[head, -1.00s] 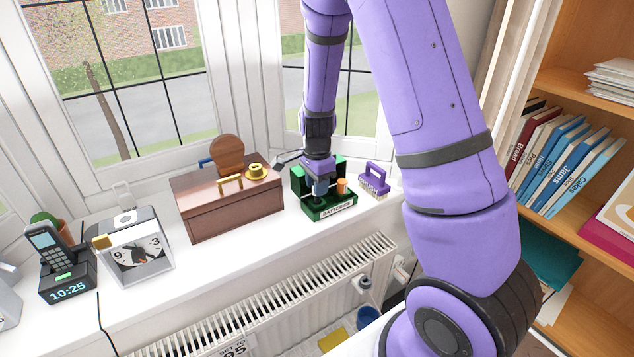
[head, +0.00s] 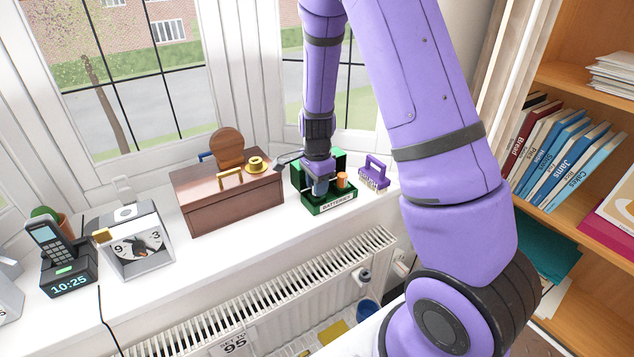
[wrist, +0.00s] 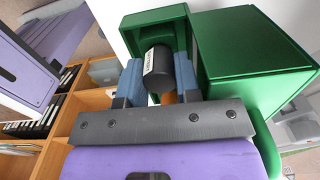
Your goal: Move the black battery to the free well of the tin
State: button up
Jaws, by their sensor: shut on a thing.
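The green tin (head: 333,208) with a "BATTERIES" label stands on the windowsill, its lid raised at the back. It also shows in the wrist view (wrist: 218,20). My gripper (head: 320,190) points down at the left part of the tin. In the wrist view my blue fingers (wrist: 158,84) are shut on the black battery (wrist: 162,70), which has a white label. An orange battery (head: 342,180) stands upright in the tin, right of my gripper. It is partly hidden behind the black battery in the wrist view. The battery's lower end and the wells are hidden.
A brown wooden box (head: 235,206) with a yellow handle stands left of the tin. The sill's front strip is clear.

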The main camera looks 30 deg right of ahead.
dwell(0.3)
jog(key=shift+r, duration=1.45)
jog(key=shift+f, duration=1.55)
dwell(0.9)
jog(key=o, duration=1.1)
jog(key=shift+r, duration=0.15)
notch_tip(320, 180, up, 9)
jog(key=shift+r, duration=0.75)
